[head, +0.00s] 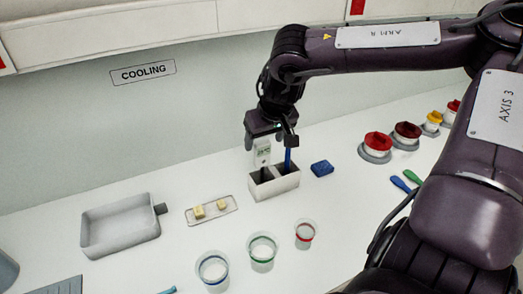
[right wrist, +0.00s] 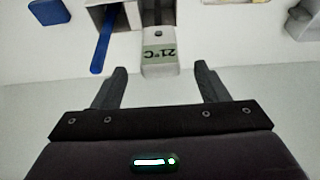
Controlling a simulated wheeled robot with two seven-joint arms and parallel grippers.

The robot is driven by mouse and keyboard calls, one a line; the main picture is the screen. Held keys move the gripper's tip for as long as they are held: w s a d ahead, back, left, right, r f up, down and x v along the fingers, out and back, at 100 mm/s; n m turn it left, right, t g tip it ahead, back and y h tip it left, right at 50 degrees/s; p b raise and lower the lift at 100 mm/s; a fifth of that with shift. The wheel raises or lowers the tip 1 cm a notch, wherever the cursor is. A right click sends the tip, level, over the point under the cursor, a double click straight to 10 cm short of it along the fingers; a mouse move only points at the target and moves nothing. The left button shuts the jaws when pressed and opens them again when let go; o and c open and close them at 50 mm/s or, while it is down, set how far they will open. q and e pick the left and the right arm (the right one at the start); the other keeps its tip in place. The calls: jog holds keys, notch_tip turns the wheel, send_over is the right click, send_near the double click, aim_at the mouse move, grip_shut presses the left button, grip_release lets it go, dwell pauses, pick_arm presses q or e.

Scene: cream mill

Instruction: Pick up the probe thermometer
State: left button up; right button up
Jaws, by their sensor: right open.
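The probe thermometer (head: 262,154) stands in the left compartment of a white two-part holder (head: 262,187). Its pale head has a small display. In the right wrist view the thermometer head (right wrist: 160,62) shows 21°C upside down, between the fingertips, with a gap on both sides. My right gripper (head: 269,146) is open and points down at the holder. In its own view the open fingers (right wrist: 159,69) hold nothing. My left gripper is not in view.
A blue-handled tool (head: 288,160) stands in the holder's right compartment, close to the gripper. A blue block (head: 322,168) lies right of the holder. A clear tray (head: 222,214) with yellow pieces lies left. Several cups, including a green-banded one (head: 262,252), stand in front.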

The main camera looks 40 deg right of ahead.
aim_at(262, 142)
jog(key=shift+w+f, duration=0.15)
jog(key=shift+f, duration=0.1)
jog(key=p+x, duration=0.1)
jog(key=x, duration=0.2)
jog(key=shift+w+p, duration=0.15)
jog(key=shift+p, duration=0.15)
jog(key=shift+w+d+f, duration=0.15)
jog(key=shift+w+f, duration=0.1)
jog(key=shift+f, duration=0.25)
jog(key=c, duration=1.4)
jog(key=shift+o, duration=0.2)
jog(key=shift+r, duration=0.1)
